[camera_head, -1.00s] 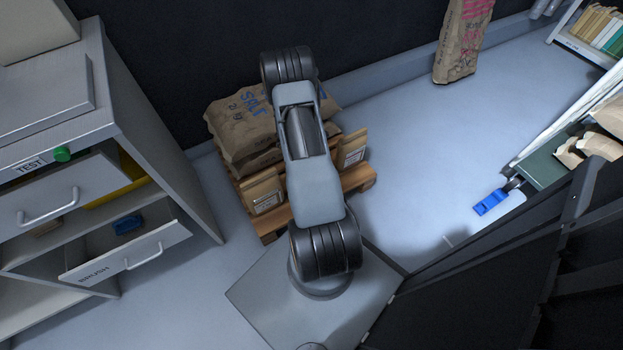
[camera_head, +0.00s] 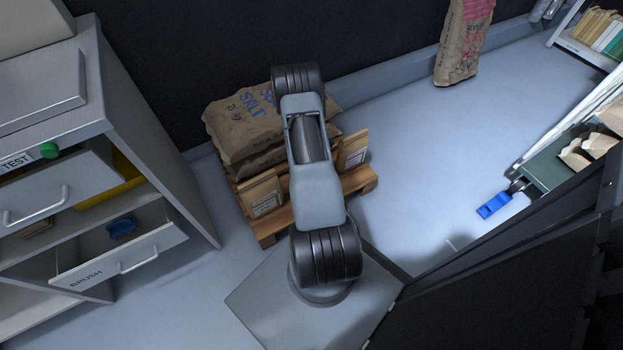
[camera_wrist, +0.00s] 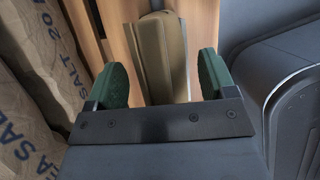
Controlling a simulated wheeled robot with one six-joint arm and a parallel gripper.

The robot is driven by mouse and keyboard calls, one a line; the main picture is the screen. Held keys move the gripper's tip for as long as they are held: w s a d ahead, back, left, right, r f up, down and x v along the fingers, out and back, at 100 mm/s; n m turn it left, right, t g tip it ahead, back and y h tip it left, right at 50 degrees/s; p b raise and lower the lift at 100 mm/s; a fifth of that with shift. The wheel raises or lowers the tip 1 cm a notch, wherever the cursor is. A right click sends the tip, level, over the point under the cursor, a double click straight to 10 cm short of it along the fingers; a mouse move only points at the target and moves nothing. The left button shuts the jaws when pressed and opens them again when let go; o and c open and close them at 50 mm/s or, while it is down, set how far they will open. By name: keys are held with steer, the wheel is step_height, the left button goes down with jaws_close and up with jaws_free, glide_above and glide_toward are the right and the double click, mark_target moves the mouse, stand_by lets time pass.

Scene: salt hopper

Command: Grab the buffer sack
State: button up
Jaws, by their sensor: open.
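No sack in view can be read as the buffer sack. Brown paper sacks marked SALT (camera_head: 235,125) lie stacked on a wooden pallet (camera_head: 266,232) in the head view. A tall brown sack with pink print (camera_head: 458,55) stands upright by the back wall. My gripper (camera_wrist: 165,78) is open in the wrist view, its two green fingers apart. A narrow tan-brown object (camera_wrist: 160,55) lies beyond and between the fingers; contact cannot be told. Salt sacks (camera_wrist: 30,90) show at the left of the wrist view. My arm hides the gripper in the head view.
Small labelled tan packets (camera_head: 262,195) stand at the pallet's front, one further right (camera_head: 352,150). A grey cabinet (camera_head: 140,130) with open drawers is at the left. A blue object (camera_head: 494,205) lies on the right floor.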

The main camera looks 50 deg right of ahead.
steer(key=shift+f, duration=0.15)
jaws_close()
stand_by(0.9)
